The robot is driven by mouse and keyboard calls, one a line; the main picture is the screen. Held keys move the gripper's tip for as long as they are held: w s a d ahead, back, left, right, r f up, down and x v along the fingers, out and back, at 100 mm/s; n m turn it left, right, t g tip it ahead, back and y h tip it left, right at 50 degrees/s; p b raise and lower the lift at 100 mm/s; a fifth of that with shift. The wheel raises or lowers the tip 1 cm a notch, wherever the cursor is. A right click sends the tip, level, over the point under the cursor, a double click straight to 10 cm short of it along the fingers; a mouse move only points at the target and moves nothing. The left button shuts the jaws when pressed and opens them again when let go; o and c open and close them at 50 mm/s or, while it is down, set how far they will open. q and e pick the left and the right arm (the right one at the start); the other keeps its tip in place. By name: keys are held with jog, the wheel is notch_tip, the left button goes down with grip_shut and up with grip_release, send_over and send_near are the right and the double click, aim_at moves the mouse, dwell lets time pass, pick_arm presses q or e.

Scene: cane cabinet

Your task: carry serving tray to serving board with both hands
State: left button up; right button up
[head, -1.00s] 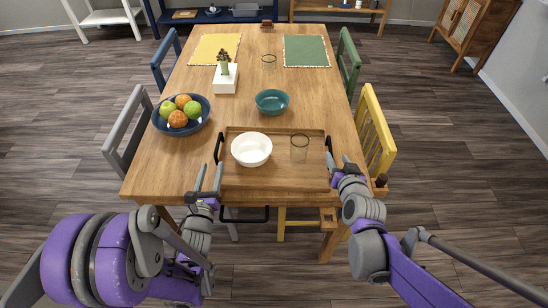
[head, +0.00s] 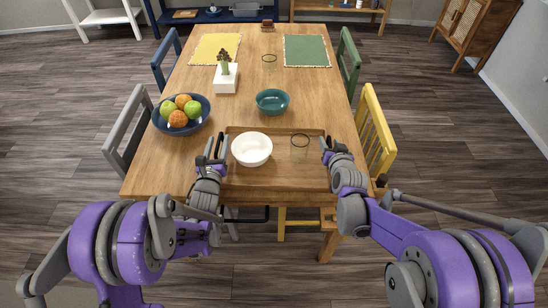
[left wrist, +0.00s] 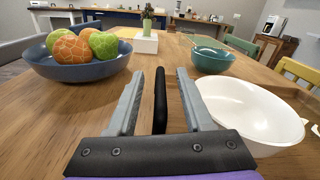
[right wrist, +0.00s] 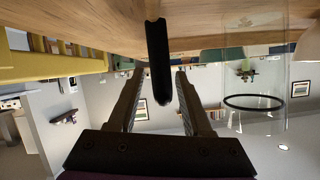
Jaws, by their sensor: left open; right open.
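The serving tray (head: 275,178), a wooden tray with dark handles, lies on the near part of the table. A white bowl (head: 252,149) and a clear glass (head: 300,141) stand on it. My left gripper (head: 216,148) is open at the tray's left side; in the left wrist view the black handle (left wrist: 160,98) stands between its fingers. My right gripper (head: 327,147) is open at the right side; in the right wrist view the other black handle (right wrist: 158,55) lies between its fingers. Whether the fingers touch the handles I cannot tell. I cannot clearly identify the serving board.
A blue fruit bowl (head: 198,122) stands just left of the tray. Chairs line both sides, including a yellow one (head: 374,130). A low blue shelf (head: 222,17) stands at the back.

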pick_arm(q)
grip_shut()
pick_arm(e)
grip_shut()
dwell(1.2)
